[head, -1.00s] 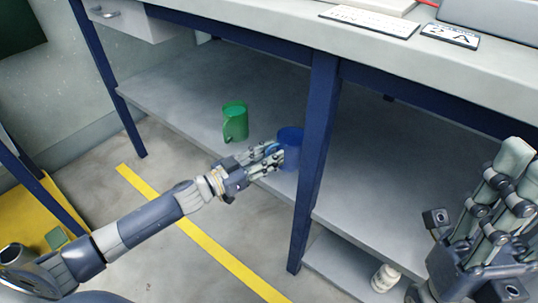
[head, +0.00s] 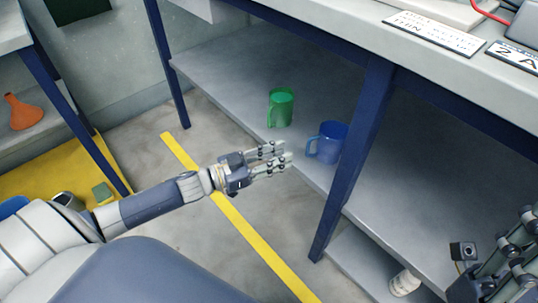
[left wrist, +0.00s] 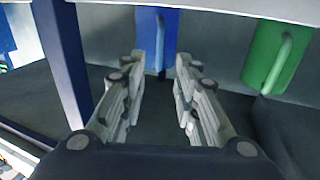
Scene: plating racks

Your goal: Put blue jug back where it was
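The blue jug (head: 331,143) stands upright on the grey shelf (head: 235,85) under the bench, just left of the blue table leg, its handle toward my left gripper. My left gripper (head: 287,157) is open and empty, short of the jug and apart from it.
A green jug (head: 281,107) stands on the same shelf, left of and behind the blue one; it also shows in the left wrist view (left wrist: 280,55). The blue table leg (head: 352,165) is close to the blue jug's right. A white object (head: 404,283) sits on a lower shelf.

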